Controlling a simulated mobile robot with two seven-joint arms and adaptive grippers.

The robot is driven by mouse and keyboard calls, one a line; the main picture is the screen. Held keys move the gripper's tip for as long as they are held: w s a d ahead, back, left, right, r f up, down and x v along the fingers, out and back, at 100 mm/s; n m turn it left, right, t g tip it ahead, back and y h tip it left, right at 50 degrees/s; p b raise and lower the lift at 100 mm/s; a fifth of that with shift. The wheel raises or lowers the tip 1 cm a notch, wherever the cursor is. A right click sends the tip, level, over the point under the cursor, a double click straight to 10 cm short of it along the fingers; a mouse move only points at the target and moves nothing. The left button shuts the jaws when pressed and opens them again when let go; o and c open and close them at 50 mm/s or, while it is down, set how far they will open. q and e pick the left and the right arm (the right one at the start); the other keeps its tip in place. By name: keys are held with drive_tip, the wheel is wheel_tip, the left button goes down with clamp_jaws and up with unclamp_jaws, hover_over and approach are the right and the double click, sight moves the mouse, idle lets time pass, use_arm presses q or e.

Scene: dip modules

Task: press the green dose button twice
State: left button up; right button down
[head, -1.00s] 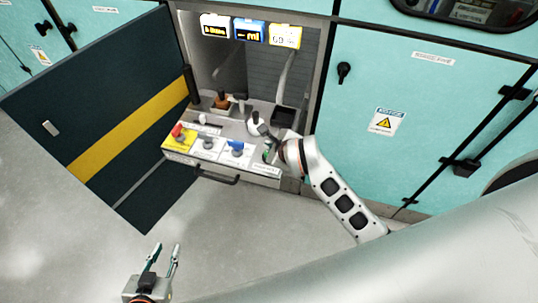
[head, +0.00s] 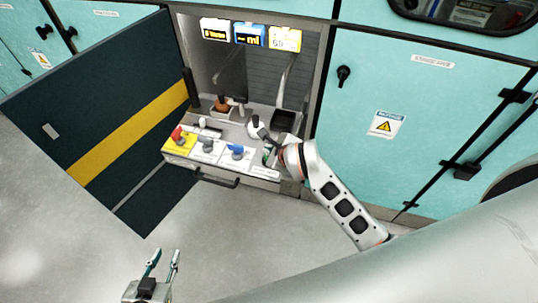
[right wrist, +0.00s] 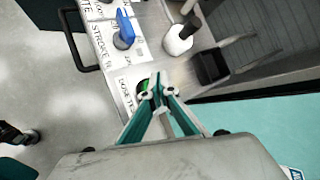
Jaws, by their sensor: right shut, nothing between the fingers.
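The green dose button (right wrist: 143,84) shows in the right wrist view as a green patch in a dark round on the white labelled panel, partly covered by a fingertip. My right gripper (right wrist: 158,93) is shut and empty, its fingertips right over the button's edge. I cannot tell whether they touch it. In the head view my right gripper (head: 268,146) is at the right end of the control shelf, and the button cannot be told apart from the fingers. My left gripper (head: 164,257) is open and empty, low over the floor, far from the panel.
A blue knob (head: 236,149), a grey knob (head: 207,145) and a red knob on yellow (head: 178,134) line the shelf. A white bottle with a dark top (right wrist: 180,38) and a black bin (right wrist: 211,65) stand close by. A handle (head: 218,181) sticks out below.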

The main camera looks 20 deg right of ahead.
idle(0.5)
drive_tip(key=shift+f+b, duration=0.3)
drive_tip(key=shift+f, duration=0.15)
drive_tip(key=shift+f+b, duration=0.5)
drive_tip(key=shift+f, duration=0.15)
idle(1.0)
drive_tip(key=shift+r+p, duration=0.9)
drive_tip(key=shift+r, duration=0.2)
